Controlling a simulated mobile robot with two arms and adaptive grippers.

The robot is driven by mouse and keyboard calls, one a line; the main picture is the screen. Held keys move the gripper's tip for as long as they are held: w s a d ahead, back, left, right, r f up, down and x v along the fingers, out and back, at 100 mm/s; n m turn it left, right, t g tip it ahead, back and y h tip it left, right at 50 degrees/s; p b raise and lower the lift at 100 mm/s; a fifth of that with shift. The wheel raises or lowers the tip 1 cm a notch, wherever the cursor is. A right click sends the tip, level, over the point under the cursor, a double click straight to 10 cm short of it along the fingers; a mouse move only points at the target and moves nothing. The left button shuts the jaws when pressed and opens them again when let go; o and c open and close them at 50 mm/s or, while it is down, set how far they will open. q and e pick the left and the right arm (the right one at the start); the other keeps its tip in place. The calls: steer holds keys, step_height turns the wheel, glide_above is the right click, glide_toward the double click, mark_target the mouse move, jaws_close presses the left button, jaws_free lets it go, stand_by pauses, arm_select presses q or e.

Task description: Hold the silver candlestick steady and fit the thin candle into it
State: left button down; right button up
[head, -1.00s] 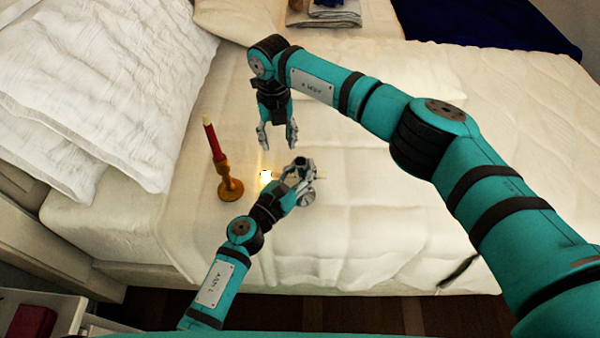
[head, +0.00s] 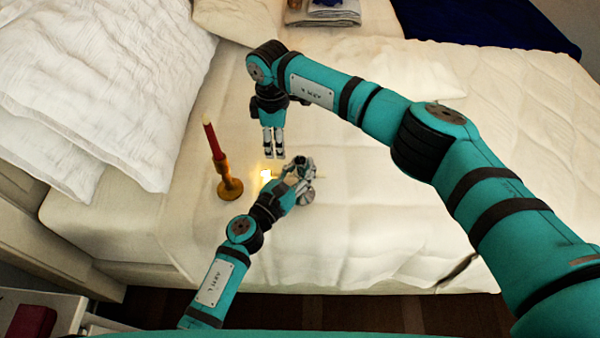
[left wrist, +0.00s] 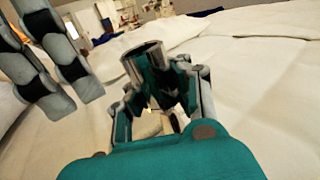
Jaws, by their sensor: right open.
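The silver candlestick (left wrist: 146,60) shows its hollow cup between my left gripper's fingers in the left wrist view. In the head view its round silver base (head: 308,197) shows beside my left gripper (head: 299,169), which is shut on the candlestick and covers most of it. The thin candle (head: 319,178) seems to lie on the bed behind my left gripper, mostly hidden, with a bright glow at its left end. My right gripper (head: 273,153) is open and empty just above and left of my left gripper. Its fingers (left wrist: 55,60) also show at upper left in the left wrist view.
A red candle (head: 211,138) stands in a wooden candlestick (head: 229,187) left of the grippers. White pillows (head: 110,90) lie at left. Folded cloth (head: 322,14) and a dark blue blanket (head: 490,22) are at the back. The bed (head: 360,215) right of the grippers is clear.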

mark_target(279, 171)
step_height(279, 171, down, 11)
steer(key=shift+f, duration=0.1)
stand_by(0.4)
jaws_close()
